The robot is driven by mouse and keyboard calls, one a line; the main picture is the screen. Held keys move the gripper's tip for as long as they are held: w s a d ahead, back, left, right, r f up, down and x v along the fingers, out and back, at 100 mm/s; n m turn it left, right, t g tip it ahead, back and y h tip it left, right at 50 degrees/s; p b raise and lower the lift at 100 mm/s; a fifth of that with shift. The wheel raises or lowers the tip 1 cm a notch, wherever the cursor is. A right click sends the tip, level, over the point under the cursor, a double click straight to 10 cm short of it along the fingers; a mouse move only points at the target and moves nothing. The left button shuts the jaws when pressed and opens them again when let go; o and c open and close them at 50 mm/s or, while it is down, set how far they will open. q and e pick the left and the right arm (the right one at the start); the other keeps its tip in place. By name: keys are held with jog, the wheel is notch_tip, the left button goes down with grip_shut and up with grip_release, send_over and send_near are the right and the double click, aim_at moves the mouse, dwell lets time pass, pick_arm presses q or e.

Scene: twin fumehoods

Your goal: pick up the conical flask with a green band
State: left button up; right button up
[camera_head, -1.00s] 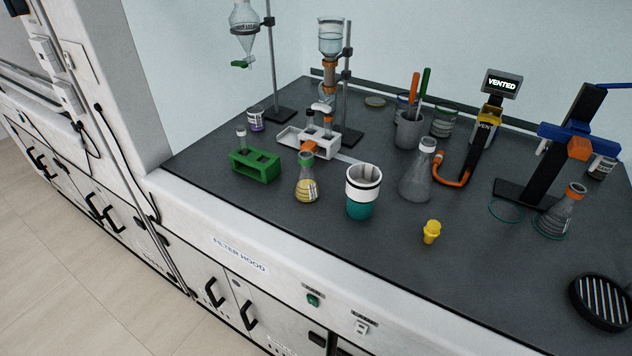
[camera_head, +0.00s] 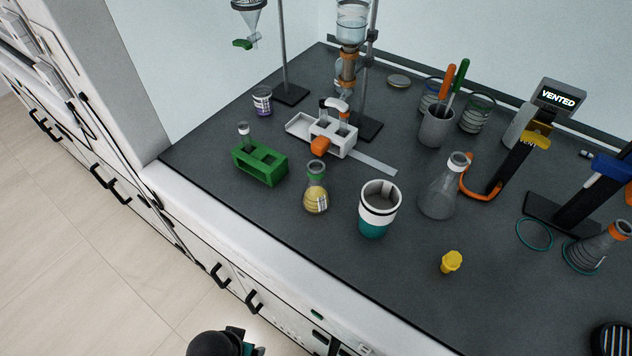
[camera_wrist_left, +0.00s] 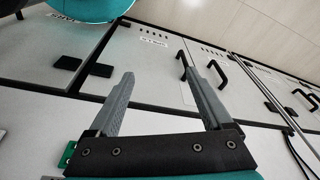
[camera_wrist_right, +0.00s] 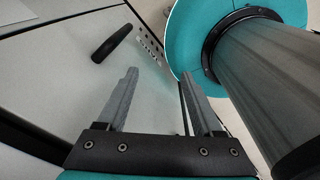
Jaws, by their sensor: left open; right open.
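The conical flask with a green band (camera_head: 316,194) stands upright on the dark worktop in the head view. It holds yellow liquid, has a white label, and its green band is around the neck. It stands between the green rack and a white-and-teal cup, apart from both. My left gripper (camera_wrist_left: 158,78) is open and empty in the left wrist view, in front of the cabinet doors. My right gripper (camera_wrist_right: 156,78) is open and empty in the right wrist view, by cabinet fronts and my own body. Neither gripper is near the flask.
Around the flask stand the green rack (camera_head: 260,166), the white-and-teal cup (camera_head: 375,222), a white rack (camera_head: 338,140) with an orange item, and a larger clear flask (camera_head: 438,197). A yellow stopper (camera_head: 451,262) is front right. The worktop in front of the flask is clear.

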pick_arm(q)
jog(key=w+r+t+p, duration=0.1)
jog(key=w+r+p, duration=0.1)
jog(key=r, duration=0.8)
jog(key=w+r+t+p, duration=0.1)
jog(key=w+r, duration=0.2)
jog(key=r, duration=0.7)
jog(key=m+t+h+p, duration=0.1)
jog(key=m+t+h, duration=0.3)
jog(key=t+h, duration=0.25)
send_near(309, 184)
jog(key=shift+t, duration=0.45)
jog(key=x, duration=0.6)
jog(key=b+x, duration=0.1)
jog(key=x, duration=0.2)
jog(key=shift+d+f, duration=0.1)
jog(key=shift+f, duration=0.25)
jog(key=shift+d+b+x, duration=0.15)
jog(key=shift+b+x, duration=0.15)
jog(key=shift+x, duration=1.05)
jog(key=shift+d+b+x, duration=0.15)
jog(key=shift+b+x, duration=0.1)
jog(key=shift+x, duration=1.15)
jog(key=shift+s, duration=0.2)
grip_shut()
